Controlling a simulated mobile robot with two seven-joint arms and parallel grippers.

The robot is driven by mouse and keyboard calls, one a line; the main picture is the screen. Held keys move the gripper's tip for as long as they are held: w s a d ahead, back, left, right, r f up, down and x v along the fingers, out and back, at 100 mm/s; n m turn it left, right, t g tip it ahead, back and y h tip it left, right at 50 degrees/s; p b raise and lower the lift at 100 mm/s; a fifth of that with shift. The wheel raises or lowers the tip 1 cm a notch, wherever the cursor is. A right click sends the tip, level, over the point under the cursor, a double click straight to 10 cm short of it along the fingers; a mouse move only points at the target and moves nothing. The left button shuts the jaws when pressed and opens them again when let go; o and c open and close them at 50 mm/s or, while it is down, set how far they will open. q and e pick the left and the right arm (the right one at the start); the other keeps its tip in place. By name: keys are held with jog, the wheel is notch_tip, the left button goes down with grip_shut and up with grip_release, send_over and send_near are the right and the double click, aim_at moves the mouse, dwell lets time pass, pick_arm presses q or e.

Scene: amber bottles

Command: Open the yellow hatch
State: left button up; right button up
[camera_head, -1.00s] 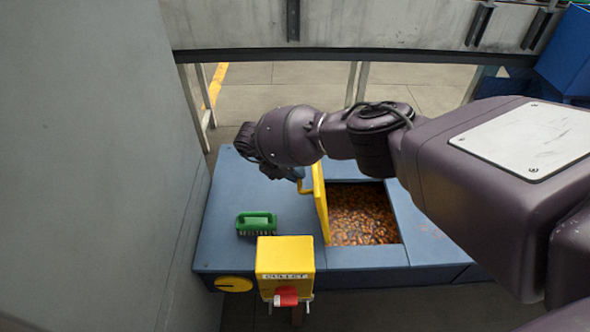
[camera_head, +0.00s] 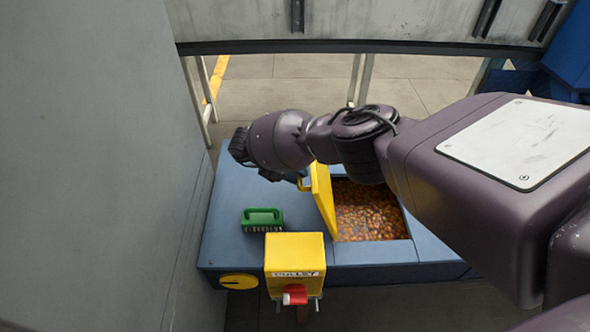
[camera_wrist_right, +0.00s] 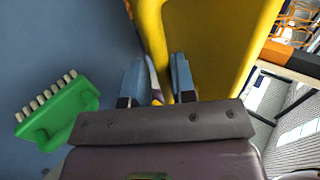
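The yellow hatch (camera_head: 323,199) stands raised at the left edge of a square opening in the blue cabinet top, leaning left past upright. It also fills the upper middle of the right wrist view (camera_wrist_right: 215,45). Its yellow handle (camera_head: 304,184) is on the left-hand face. My right gripper (camera_head: 296,178) is beside that face at the handle, partly hidden by its own wrist. In the right wrist view its two fingers (camera_wrist_right: 160,80) are apart, with a thin yellow part of the handle between them and a gap beside it. My left gripper is out of view.
Many small amber-brown pieces (camera_head: 368,212) lie inside the opening. A green brush (camera_head: 262,217) lies on the cabinet top (camera_head: 228,205) left of the hatch. A yellow box with a red knob (camera_head: 295,255) is at the front edge. A grey wall (camera_head: 90,160) bounds the left.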

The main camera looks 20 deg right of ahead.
jog(key=shift+o, duration=1.1)
jog(key=shift+s+f, duration=0.1)
jog(key=shift+f, duration=0.4)
jog(key=shift+o, duration=0.3)
jog(key=shift+r, duration=0.1)
jog(key=v, duration=1.1)
jog(key=shift+r, duration=0.2)
jog(key=shift+d+r, duration=0.1)
